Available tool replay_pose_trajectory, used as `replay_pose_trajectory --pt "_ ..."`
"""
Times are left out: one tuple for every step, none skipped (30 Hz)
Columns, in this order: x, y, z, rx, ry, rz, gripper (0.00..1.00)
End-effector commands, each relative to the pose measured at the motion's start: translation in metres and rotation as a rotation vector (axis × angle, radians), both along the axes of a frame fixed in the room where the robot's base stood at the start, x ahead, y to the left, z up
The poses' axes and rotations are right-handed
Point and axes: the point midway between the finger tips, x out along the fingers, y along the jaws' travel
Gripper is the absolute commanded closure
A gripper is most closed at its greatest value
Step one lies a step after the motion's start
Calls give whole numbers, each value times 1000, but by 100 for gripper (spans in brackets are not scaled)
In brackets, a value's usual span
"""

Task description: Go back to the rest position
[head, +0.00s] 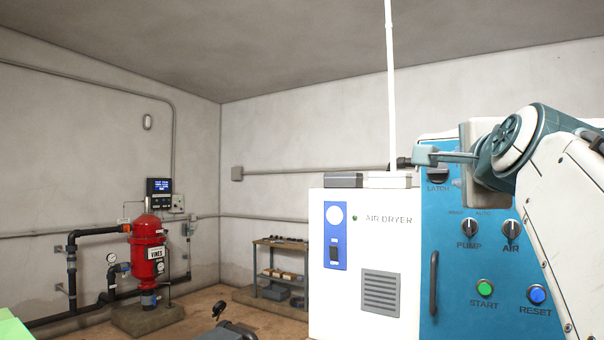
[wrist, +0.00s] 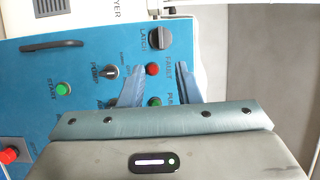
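My gripper (head: 424,156) is raised in front of the upper part of the blue control panel (head: 456,262) in the head view, with its fingers pointing left. In the wrist view its two blue-grey fingers stand apart with nothing between them (wrist: 157,82), so it is open. The black LATCH knob (wrist: 160,38) lies beyond the fingertips there, and a red lamp (wrist: 152,69) shows between the fingers. In the head view the LATCH knob (head: 437,173) is partly hidden by my gripper. I cannot tell how far the fingers are from the panel.
The panel has a PUMP knob (head: 469,229), an AIR knob (head: 510,229), a green START button (head: 485,288), a blue RESET button (head: 537,294) and a handle (head: 434,282). A white air dryer (head: 378,262) adjoins it. A red filter tank (head: 148,250) and shelf (head: 281,271) stand farther left.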

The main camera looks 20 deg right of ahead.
Motion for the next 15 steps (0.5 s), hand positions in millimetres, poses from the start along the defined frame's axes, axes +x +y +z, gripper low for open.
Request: replay_pose_trajectory --pt "0 0 0 0 0 0 70" --pt "0 0 0 0 0 0 70" --pt "0 0 0 0 0 0 70" --pt "0 0 0 0 0 0 70" --pt "0 0 0 0 0 0 70" --pt "0 0 0 0 0 0 70" --pt "0 0 0 0 0 0 70" --pt "0 0 0 0 0 0 70" --pt "0 0 0 0 0 0 70" --pt "0 0 0 0 0 0 70" --pt "0 0 0 0 0 0 70" --pt "1 0 -1 0 2 1 70" --pt "2 1 -2 -2 7 4 70" --pt "3 2 -5 -5 17 8 70" --pt "7 4 -13 -11 39 19 70"
